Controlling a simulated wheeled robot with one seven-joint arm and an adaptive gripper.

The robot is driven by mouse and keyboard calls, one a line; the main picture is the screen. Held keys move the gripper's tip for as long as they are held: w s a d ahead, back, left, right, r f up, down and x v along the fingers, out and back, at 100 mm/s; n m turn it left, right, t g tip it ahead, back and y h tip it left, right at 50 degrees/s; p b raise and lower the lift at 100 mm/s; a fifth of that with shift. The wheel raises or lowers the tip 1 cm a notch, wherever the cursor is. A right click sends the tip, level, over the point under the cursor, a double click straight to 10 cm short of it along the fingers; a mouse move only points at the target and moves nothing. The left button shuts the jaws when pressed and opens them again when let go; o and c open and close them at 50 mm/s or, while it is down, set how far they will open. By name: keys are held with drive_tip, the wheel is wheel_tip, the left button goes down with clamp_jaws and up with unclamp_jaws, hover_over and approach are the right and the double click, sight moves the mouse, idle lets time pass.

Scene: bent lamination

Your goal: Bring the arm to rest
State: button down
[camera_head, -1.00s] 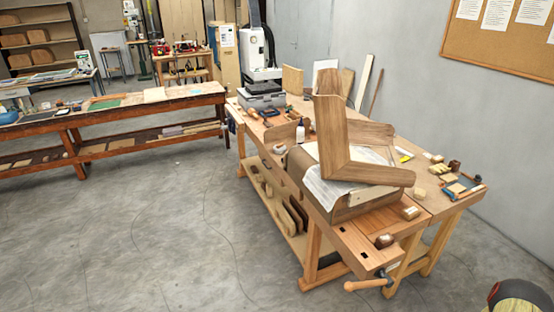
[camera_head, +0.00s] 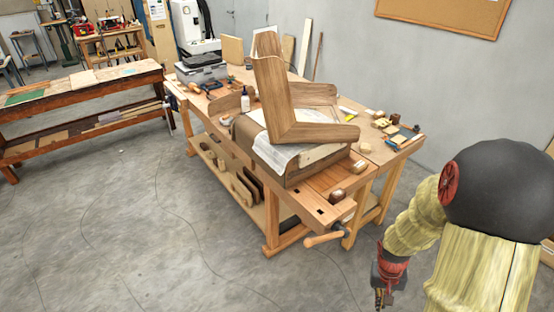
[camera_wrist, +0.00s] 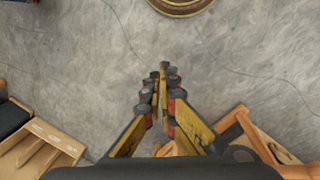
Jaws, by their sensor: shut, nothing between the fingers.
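My arm enters the head view from the lower right, in front of the floor. My gripper (camera_head: 381,297) hangs at its end, pointing down, right of the workbench's front end and apart from it. The wrist view shows my gripper (camera_wrist: 163,88) with its two yellow fingers together over bare floor and nothing between them. The bent wooden lamination (camera_head: 283,108), an L-shaped piece, stands on a form (camera_head: 305,170) draped with pale sheeting on the workbench (camera_head: 325,205). My gripper is clear of it.
The workbench's vise handle (camera_head: 325,239) juts toward the floor left of my gripper. Small tools and blocks lie on the bench's right end. A long low bench (camera_head: 90,88) stands at the left. The concrete floor (camera_head: 140,235) in front is open. A corkboard (camera_head: 445,12) hangs on the wall.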

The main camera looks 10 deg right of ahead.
drive_tip(key=a+r+n+t+b, duration=0.2)
drive_tip(key=a+r+n+t, duration=0.1)
drive_tip(key=a+r, duration=0.8)
drive_tip(key=s+a+r+n+t+y+b, duration=0.1)
drive_tip(key=a+r+n+t+b, duration=0.1)
drive_tip(key=a+r, duration=0.9)
wheel_tip(320, 180, up, 5)
drive_tip(key=shift+s+r+n+t, duration=0.15)
drive_tip(key=shift+n+t, duration=0.45)
drive_tip(key=shift+t, duration=0.3)
